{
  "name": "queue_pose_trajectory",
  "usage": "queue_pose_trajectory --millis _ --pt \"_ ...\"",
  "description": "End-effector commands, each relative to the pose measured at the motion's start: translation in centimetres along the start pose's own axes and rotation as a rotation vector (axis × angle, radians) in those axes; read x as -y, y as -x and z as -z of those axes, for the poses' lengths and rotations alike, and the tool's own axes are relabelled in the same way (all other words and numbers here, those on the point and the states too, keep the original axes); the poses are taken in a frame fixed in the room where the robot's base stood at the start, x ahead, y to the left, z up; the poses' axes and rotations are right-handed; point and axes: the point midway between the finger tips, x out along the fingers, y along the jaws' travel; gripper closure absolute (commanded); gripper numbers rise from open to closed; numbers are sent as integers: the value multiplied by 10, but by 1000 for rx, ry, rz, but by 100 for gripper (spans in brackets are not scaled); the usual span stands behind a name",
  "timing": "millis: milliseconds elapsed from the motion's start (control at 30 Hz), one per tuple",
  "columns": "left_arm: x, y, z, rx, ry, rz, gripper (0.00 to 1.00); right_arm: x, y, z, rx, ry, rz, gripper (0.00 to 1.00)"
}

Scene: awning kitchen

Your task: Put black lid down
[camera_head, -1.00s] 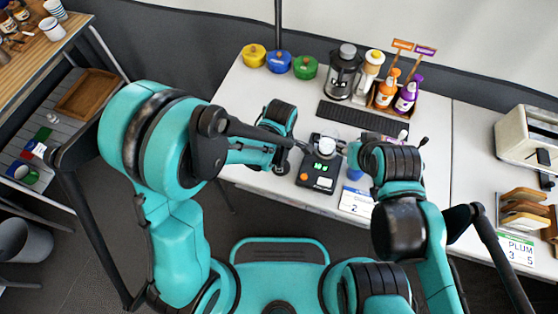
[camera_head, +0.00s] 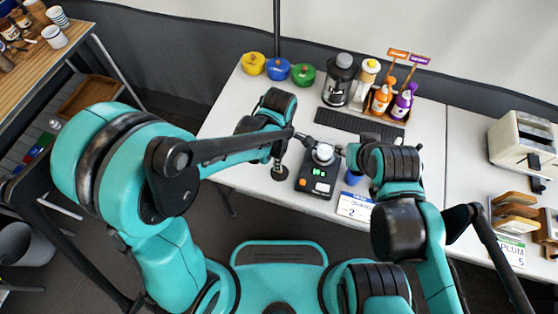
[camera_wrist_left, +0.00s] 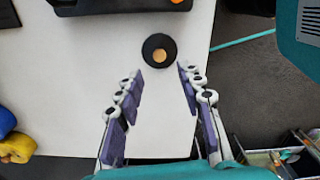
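The black lid (camera_wrist_left: 148,47), a dark disc with a gold knob (camera_wrist_left: 159,56), lies flat on the white table near its edge in the left wrist view. It also shows as a small dark disc (camera_head: 280,173) in the head view. My left gripper (camera_wrist_left: 159,72) is open, with its purple-padded fingers apart and the lid just beyond the fingertips. In the head view the left gripper (camera_head: 281,155) is above the lid. My right gripper (camera_head: 345,158) is beside the white-topped vessel on the scale; its fingers are too small to read.
The black scale (camera_head: 309,186) with a lit green display stands right of the lid, bearing the white-topped vessel (camera_head: 323,152). A blue cup (camera_head: 353,178) is partly hidden by my right arm. Yellow, blue and green pots (camera_head: 303,75) stand farther back. White table is clear left of the lid.

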Motion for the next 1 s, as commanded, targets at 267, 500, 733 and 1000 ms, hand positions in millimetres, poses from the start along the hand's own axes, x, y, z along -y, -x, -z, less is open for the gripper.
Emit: queue_pose_trajectory --millis 267,500,733,1000 --pt "0 41 0 0 0 0 62 0 14 10 0 0 0 60" --pt "0 47 2 2 -13 -6 62 0 14 10 0 0 0 60" --pt "8 87 46 9 -309 -139 62 0 14 10 0 0 0 60" --pt "42 140 123 -185 -928 -388 62 0 14 10 0 0 0 60"
